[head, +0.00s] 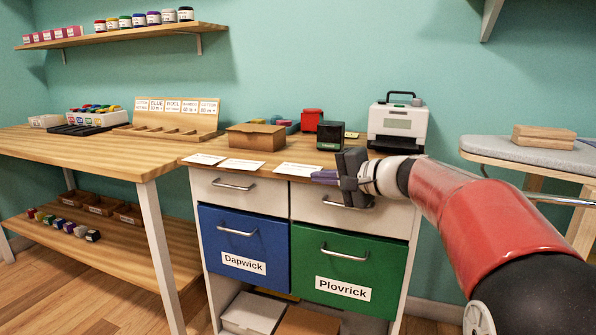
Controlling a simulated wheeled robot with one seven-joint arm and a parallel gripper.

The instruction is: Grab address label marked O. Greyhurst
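Three flat white labels lie along the front edge of the wooden cabinet top: a left label (203,159), a middle label (242,165) and a right label (296,169). Their writing is too small to read, so I cannot tell which is marked O. Greyhurst. My gripper (318,177) reaches in from the right, its purple fingers pointing left, at the front edge beside the right label. The fingers overlap in this view, so their opening and any contact with the label are unclear.
A cardboard box (256,136), a dark green box (330,136), a red object (312,120) and a white printer (397,127) stand behind the labels. Below are a blue drawer (240,229) marked Dapwick and a green drawer (372,247) marked Plovrick. A workbench (120,155) stands left.

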